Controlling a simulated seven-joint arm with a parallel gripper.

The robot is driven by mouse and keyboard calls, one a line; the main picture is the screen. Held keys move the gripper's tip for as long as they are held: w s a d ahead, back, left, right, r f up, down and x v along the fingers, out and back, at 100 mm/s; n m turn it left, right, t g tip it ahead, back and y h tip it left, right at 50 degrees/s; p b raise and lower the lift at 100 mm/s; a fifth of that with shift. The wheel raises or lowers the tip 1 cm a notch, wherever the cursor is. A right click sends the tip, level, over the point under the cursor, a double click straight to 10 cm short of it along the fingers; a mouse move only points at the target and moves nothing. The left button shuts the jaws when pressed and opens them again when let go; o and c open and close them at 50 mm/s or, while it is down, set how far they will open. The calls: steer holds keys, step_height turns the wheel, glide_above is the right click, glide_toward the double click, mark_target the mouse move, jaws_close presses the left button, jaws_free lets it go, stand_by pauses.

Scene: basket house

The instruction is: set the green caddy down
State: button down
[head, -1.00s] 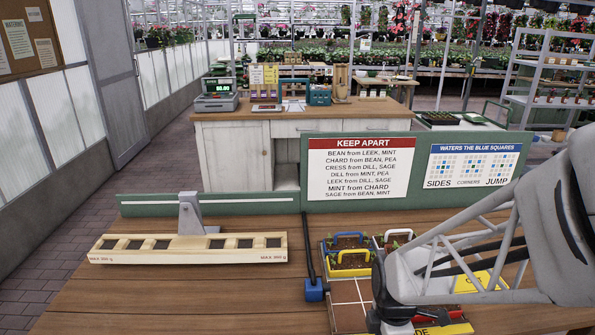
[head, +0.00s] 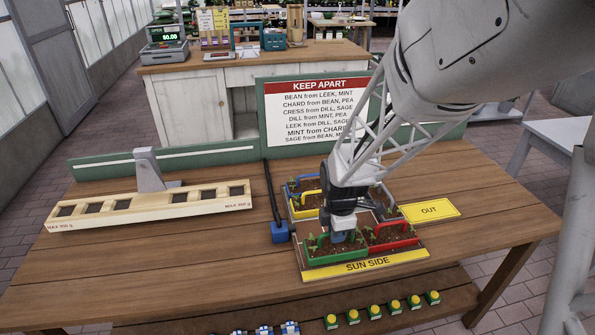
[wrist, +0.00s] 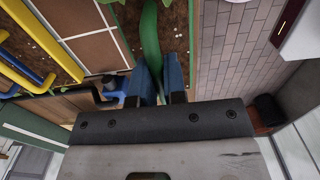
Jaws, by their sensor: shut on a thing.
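The green caddy (head: 322,249), with soil and small plants, is at the front left of the planter tray, just behind its yellow "SUN SIDE" strip (head: 367,264). My gripper (head: 340,237) is above it, pointing down. In the wrist view my gripper's blue fingertips (wrist: 158,82) are shut on the green handle (wrist: 150,45). The caddy looks about level. I cannot tell whether its base touches the tray or hangs slightly above it.
A red caddy (head: 392,236) is close on the right. A yellow caddy (head: 303,213) and a blue caddy (head: 303,181) are behind. A blue block with a black rod (head: 280,232) lies left of the tray. A yellow "OUT" card (head: 431,210) lies right. A wooden balance (head: 150,205) stands far left.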

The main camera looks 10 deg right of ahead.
steer(key=shift+w+d+f, duration=0.1)
steer(key=shift+w+f, duration=0.05)
steer(key=shift+w, duration=1.6)
steer(key=shift+f, duration=1.75)
steer(key=shift+f, duration=0.1)
steer(key=c, duration=1.2)
jaws_free()
step_height(320, 180, up, 12)
steer(key=shift+r, duration=0.1)
